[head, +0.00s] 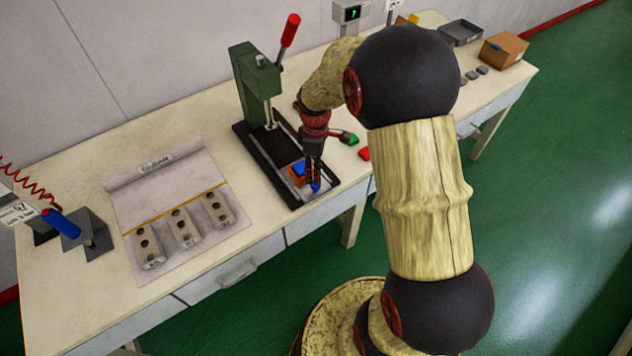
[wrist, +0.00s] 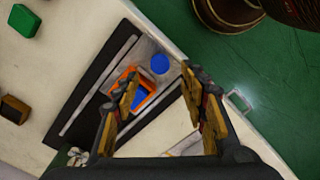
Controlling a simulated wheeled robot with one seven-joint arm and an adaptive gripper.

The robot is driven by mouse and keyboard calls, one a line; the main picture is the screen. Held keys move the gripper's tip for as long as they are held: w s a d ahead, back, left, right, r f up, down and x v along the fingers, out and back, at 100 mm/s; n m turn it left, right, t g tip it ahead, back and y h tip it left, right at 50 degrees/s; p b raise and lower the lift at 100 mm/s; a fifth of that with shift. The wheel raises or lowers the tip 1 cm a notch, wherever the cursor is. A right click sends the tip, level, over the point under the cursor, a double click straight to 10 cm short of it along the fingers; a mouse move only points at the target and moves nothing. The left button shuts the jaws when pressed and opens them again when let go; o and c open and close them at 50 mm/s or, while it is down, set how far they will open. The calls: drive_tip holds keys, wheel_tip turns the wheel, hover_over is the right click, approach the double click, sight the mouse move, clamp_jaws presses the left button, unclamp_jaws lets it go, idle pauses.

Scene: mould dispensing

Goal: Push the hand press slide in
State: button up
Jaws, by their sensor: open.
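The green hand press (head: 253,82) with a red-tipped lever stands at the back of a black base (head: 262,160) on the bench. Its slide (head: 318,193) lies at the front end of the base, between rails. An orange holder with a blue inside (head: 297,175) sits on the slide, and it also shows in the wrist view (wrist: 146,99). A round blue knob (wrist: 160,64) is on the slide's front end. My gripper (head: 314,180) points down over the slide's front. In the wrist view its open fingers (wrist: 160,76) appear on either side of the knob; contact cannot be told.
A grey mat (head: 125,205) with several drilled mould blocks lies left of the press. A green piece (head: 350,138) and a red piece (head: 364,153) lie right of it. A cardboard box (head: 503,50) and grey tray (head: 460,33) stand far right.

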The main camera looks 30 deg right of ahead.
wheel_tip(320, 180, down, 6)
drive_tip(key=shift+f+b, duration=0.2)
drive_tip(key=shift+b, duration=0.6)
drive_tip(key=shift+c, duration=1.1)
clamp_jaws()
